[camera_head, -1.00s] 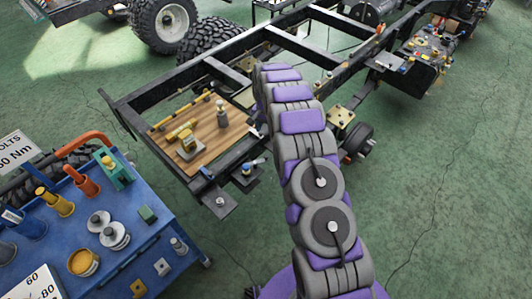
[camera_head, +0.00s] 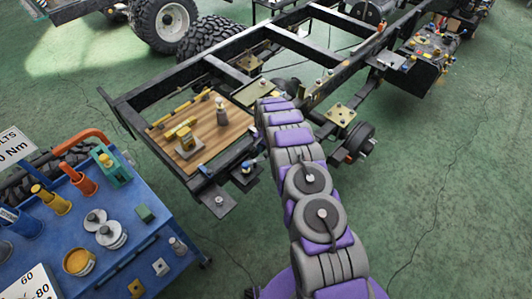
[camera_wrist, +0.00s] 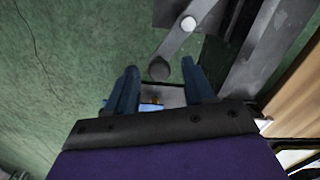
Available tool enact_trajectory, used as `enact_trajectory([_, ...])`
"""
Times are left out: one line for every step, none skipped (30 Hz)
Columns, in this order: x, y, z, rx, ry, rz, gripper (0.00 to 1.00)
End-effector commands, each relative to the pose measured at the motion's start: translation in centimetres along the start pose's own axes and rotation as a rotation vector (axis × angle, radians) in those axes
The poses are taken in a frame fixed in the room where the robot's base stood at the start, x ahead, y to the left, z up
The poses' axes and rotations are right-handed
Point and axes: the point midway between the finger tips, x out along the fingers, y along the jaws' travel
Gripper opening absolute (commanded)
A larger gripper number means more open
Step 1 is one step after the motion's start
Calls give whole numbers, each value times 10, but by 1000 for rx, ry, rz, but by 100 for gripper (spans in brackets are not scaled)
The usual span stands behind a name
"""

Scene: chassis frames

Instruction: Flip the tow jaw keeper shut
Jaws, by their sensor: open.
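In the wrist view my gripper (camera_wrist: 160,92) is open, its two dark blue fingers apart with nothing held between them. A grey bar (camera_wrist: 174,44) with a dark rounded end lies just past the fingertips, between them in the picture. It may be the tow jaw keeper, but I cannot be sure. A small blue and brass piece shows low between the fingers, partly hidden. In the head view a plate with a silver knob (camera_head: 219,201) sticks out from the frame's near corner.
The black chassis frame (camera_head: 182,77) carries a wooden board (camera_head: 216,133) with a yellow tool and small parts on it. A blue tool cart (camera_head: 60,215) stands at the lower left. Green floor is open at the right and between cart and frame.

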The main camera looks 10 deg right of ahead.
Motion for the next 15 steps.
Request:
enact_trajectory([3,0,0,0,0,0,52])
enact_trajectory([4,0,0,0,0,0,52])
enact_trajectory([5,0,0,0,0,0,52])
enact_trajectory([5,0,0,0,0,-1,52])
enact_trajectory([5,0,0,0,0,-1,52])
enact_trajectory([5,0,0,0,0,-1,52])
enact_trajectory([5,0,0,0,0,-1,52])
enact_trajectory([5,0,0,0,0,-1,52])
enact_trajectory([5,0,0,0,1,-1,52])
enact_trajectory([5,0,0,0,0,-1,52])
enact_trajectory([5,0,0,0,0,-1,52])
enact_trajectory([5,0,0,0,0,-1,50])
enact_trajectory([5,0,0,0,0,-1,47])
enact_trajectory([5,0,0,0,0,-1,44])
enact_trajectory([5,0,0,0,0,-1,40])
